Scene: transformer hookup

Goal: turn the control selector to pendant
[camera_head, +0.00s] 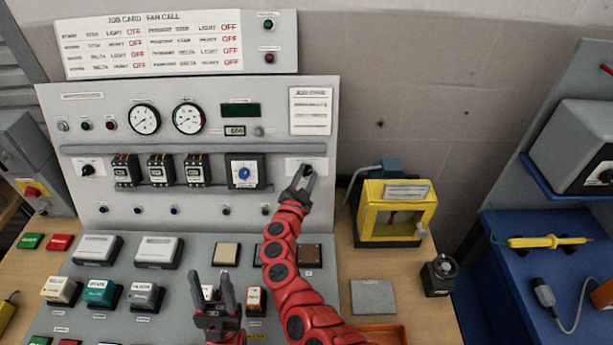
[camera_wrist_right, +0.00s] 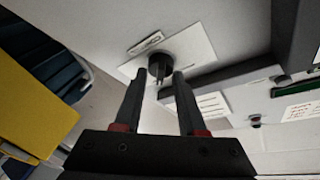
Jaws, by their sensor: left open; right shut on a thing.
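The selector knob (camera_wrist_right: 160,67) is small and black, on a white label plate on the upright panel. In the head view the plate (camera_head: 292,164) shows at the panel's right side, with the knob partly hidden by my gripper. My right gripper (camera_head: 303,178) reaches up to it. In the right wrist view the right gripper's fingers (camera_wrist_right: 157,80) are on either side of the knob, shut on it at their tips. The label's text and the knob's pointing direction are too small to read. My left gripper (camera_head: 214,284) is open and empty above the sloping desk.
A similar black selector (camera_head: 87,170) sits at the panel's left. Gauges (camera_head: 188,118), breakers (camera_head: 160,170) and a timer with a blue dial (camera_head: 243,173) are left of my right gripper. A yellow device (camera_head: 396,212) stands right of the panel.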

